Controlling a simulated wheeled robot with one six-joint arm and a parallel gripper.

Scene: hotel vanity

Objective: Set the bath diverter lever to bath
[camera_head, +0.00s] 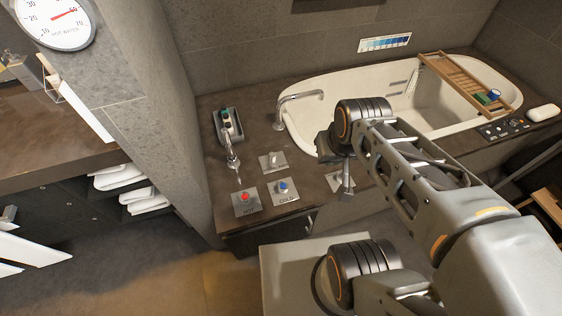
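My gripper (346,184) points down over the front right of the bath deck, partly hidden by my own wrist. Its fingertips are small and dark here, and I cannot tell whether they are open or shut. A square metal plate (333,185) lies beneath it; any lever on it is hidden or merges with the gripper. I cannot tell whether they touch. To the left, another plate (265,165) carries a small upright pale lever (273,157). No label is readable at either plate, so I cannot tell which is the diverter or how it is set.
A red HOT knob (245,197) and a blue COLD knob (283,187) sit on the front deck. A curved spout (280,115) stands beside the white bathtub (300,130). A wooden bath tray (455,78) spans the tub.

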